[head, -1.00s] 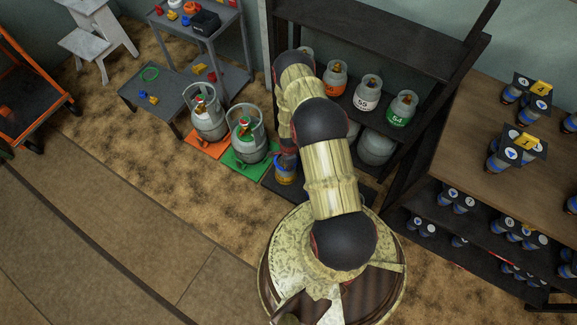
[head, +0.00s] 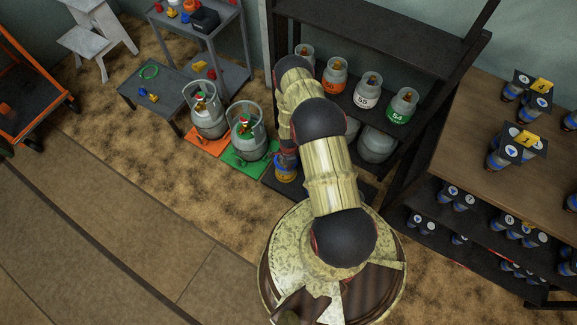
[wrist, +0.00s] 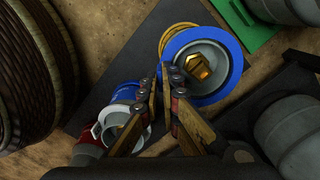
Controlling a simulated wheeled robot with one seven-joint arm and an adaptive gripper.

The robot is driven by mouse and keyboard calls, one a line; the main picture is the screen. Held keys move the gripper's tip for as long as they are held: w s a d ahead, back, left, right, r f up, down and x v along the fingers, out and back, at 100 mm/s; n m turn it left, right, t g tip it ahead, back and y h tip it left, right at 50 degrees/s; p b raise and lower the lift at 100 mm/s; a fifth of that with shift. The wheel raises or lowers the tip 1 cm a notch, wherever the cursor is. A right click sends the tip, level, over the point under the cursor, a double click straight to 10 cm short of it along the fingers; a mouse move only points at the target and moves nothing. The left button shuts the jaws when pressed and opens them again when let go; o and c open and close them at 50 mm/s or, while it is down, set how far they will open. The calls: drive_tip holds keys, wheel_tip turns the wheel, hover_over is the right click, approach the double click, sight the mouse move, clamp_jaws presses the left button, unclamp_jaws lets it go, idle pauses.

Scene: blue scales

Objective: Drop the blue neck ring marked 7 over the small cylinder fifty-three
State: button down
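In the wrist view, a blue ring (wrist: 235,78) surrounds the grey top of a small cylinder (wrist: 196,56) with a brass valve; a yellow band shows at its left edge. No number is readable on ring or cylinder. My gripper (wrist: 168,76) has its fingers close together at the ring's lower left edge and appears shut on it. Whether the ring rests on the cylinder or hangs just around its top, I cannot tell. In the head view, the yellow cylinder (head: 286,175) stands under the arm, with a little blue at its top; the gripper is hidden there.
In the head view, grey cylinders stand on orange (head: 203,143) and green (head: 246,168) mats to the left. The dark rack (head: 352,122) holding cylinders is close behind.

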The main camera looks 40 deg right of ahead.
drive_tip(key=shift+f, duration=0.65)
drive_tip(key=c, duration=2)
unclamp_jaws()
drive_tip(key=shift+o, duration=0.2)
drive_tip(key=shift+r, duration=0.1)
drive_tip(key=shift+r+p, duration=2.3)
drive_tip(key=shift+r, duration=1.4)
